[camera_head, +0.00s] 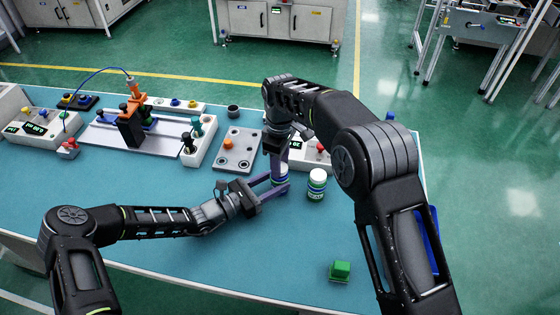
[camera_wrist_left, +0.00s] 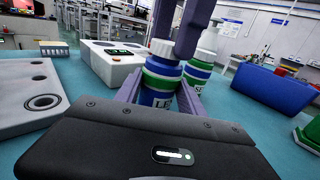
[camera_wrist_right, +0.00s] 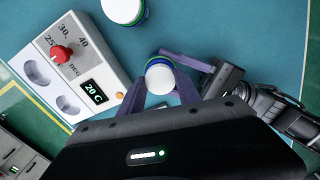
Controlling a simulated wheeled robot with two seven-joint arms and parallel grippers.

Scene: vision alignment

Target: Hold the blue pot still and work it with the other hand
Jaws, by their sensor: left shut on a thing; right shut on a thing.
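The blue pot (camera_head: 281,181), with blue and green bands and a white cap, stands upright on the teal table, partly hidden by my grippers. In the left wrist view the pot (camera_wrist_left: 158,92) sits between the purple fingers of my left gripper (camera_head: 277,187), which is shut around its body from the side. My right gripper (camera_head: 281,165) comes down from above and is shut on the pot's top. The right wrist view shows the white cap (camera_wrist_right: 159,77) between its fingers. How the fingertips touch the cap is partly hidden.
A second, similar pot (camera_head: 317,185) stands close to the right. A grey plate with holes (camera_head: 236,150) and a white dial box (camera_wrist_right: 80,70) are behind. A green block (camera_head: 340,270) lies at front right. A blue bin (camera_wrist_left: 275,88) is at the right edge. The front middle is clear.

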